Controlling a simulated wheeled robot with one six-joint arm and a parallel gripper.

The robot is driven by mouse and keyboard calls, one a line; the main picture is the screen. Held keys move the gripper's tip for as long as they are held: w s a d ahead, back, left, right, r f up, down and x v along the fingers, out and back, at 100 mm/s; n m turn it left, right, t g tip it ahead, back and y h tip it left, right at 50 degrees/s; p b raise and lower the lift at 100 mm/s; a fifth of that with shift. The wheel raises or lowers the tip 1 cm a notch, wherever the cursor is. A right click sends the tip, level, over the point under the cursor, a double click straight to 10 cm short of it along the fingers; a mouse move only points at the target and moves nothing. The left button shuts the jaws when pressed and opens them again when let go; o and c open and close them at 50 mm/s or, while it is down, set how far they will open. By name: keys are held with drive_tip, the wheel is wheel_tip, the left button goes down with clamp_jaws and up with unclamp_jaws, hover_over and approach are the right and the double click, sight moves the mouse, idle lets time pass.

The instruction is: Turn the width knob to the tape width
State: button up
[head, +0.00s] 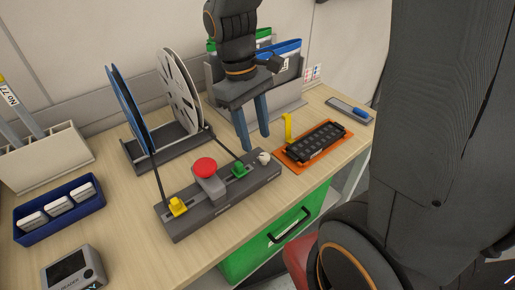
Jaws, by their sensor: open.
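A dark grey bar-shaped device (222,201) lies across the front of the wooden table. A small cream knob (264,157) sits at its right end; I take this for the width knob. Its setting and any scale marks are too small to read. My gripper (256,141) points down with its two blue-grey fingers apart and empty, just above and behind the cream knob in the picture. I cannot tell whether they touch it. Black tape (223,144) runs from the white reel (179,90) to the device; another strip runs from the blue reel (128,108).
An orange tray (343,143) with a black strip and a yellow upright piece (288,128) stands close right. A blue box (59,209) is at left.

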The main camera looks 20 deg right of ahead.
sight(264, 155)
drive_tip(key=shift+s+d+f+n+g+h, duration=0.1)
drive_tip(key=shift+d+f+n+g+h, duration=0.25)
drive_tip(key=shift+f, duration=0.6)
drive_tip(key=shift+s+d+f+n+g+h, duration=0.1)
drive_tip(key=shift+s+d+f+n+g, duration=0.1)
drive_tip(key=shift+f+n, duration=0.55)
drive_tip(key=shift+s+d+f+n+g+h, duration=0.1)
drive_tip(key=shift+d+f+n+g+h, duration=0.2)
drive_tip(key=shift+f, duration=0.8)
drive_tip(key=c, duration=1)
drive_tip(key=shift+r+m+p, duration=0.1)
drive_tip(key=shift+m+p, duration=0.3)
drive_tip(key=shift+p, duration=0.05)
drive_tip(key=m+y+p, duration=0.1)
drive_tip(key=m+p, duration=0.1)
drive_tip(key=shift+w+d+m+g, duration=0.1)
drive_tip(key=shift+w+m+g, duration=0.05)
drive_tip(key=shift+m+g, duration=0.25)
drive_tip(key=shift+d+m+y+p, duration=0.1)
drive_tip(key=shift+m+y+p, duration=0.6)
drive_tip(key=shift+m, duration=0.6)
drive_tip(key=shift+d+m+y+p, duration=0.1)
drive_tip(key=shift+m+y+p, duration=0.35)
drive_tip(key=shift+m+p, duration=0.6)
drive_tip(key=shift+m, duration=0.35)
